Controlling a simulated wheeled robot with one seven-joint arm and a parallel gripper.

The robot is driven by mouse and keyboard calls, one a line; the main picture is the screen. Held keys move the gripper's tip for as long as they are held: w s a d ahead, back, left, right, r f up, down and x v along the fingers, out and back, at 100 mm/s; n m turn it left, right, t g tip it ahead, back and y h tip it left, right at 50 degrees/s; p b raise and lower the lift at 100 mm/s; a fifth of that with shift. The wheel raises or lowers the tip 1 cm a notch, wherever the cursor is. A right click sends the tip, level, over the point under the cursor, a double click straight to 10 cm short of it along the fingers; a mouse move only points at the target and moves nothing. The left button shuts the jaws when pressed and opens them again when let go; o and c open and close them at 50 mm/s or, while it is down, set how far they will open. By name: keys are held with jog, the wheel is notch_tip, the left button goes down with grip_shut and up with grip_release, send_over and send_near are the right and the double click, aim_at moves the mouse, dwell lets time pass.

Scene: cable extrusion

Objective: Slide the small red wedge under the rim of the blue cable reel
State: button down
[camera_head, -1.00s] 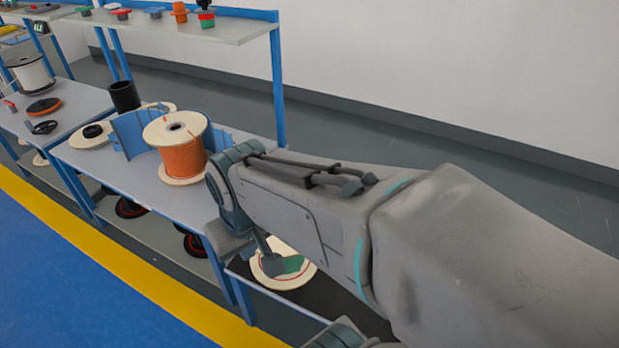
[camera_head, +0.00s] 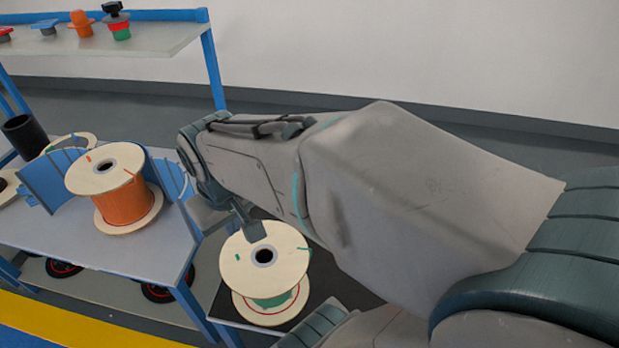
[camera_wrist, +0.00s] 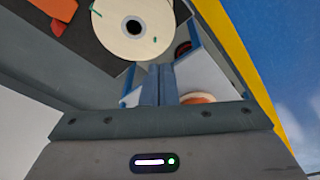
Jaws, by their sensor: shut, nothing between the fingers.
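No blue cable reel and no clear small red wedge show. A pale-flanged reel with green cable (camera_head: 270,260) stands on a dark mat; its flange also shows in the wrist view (camera_wrist: 134,38). A reel with orange cable (camera_head: 124,204) stands on the table to its left. My gripper (camera_wrist: 158,68) is shut and empty, its fingers pointing toward the green reel's flange. In the head view its dark end (camera_head: 255,231) appears over that reel's upper flange; I cannot tell whether it touches. An orange-red piece (camera_wrist: 58,9) at the wrist view's top left is cut off and unclear.
A curved blue holder (camera_head: 55,182) is behind the orange reel, with a black cylinder (camera_head: 25,136) at left. The upper shelf (camera_head: 110,42) holds several small coloured parts. My arm hides the right side.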

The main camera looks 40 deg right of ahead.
jog(key=w+d+f+n+g+h+b, duration=0.4)
jog(key=w+d+f+b, duration=0.3)
jog(key=w+d+f, duration=0.95)
jog(key=w+d+f+n+g+h+b, duration=0.1)
jog(key=w+d+f+n+g+b, duration=0.15)
jog(key=d+f, duration=0.8)
jog(key=w+d+f+n+g+h+b, duration=0.15)
jog(key=w+d+f+b, duration=0.25)
jog(key=d+f, duration=0.7)
jog(key=shift+n+t, duration=0.3)
jog(key=shift+t, duration=0.2)
jog(key=shift+a+f+b+x, duration=0.2)
jog(key=shift+b+x, duration=0.65)
jog(key=shift+x, duration=1.2)
jog(key=shift+a+f+b+x, duration=0.1)
jog(key=shift+a+b+x, duration=0.15)
jog(key=shift+b+x, duration=1.25)
jog(key=shift+a+f+b+x, duration=0.2)
jog(key=shift+b+x, duration=0.05)
jog(key=shift+x, duration=2.4)
jog(key=shift+r, duration=0.1)
jog(key=shift+s+d, duration=1.3)
jog(key=shift+s, duration=0.2)
jog(key=shift+s+d, duration=1.3)
jog(key=shift+s, duration=0.25)
jog(key=shift+s+d, duration=1.3)
jog(key=shift+s, duration=0.2)
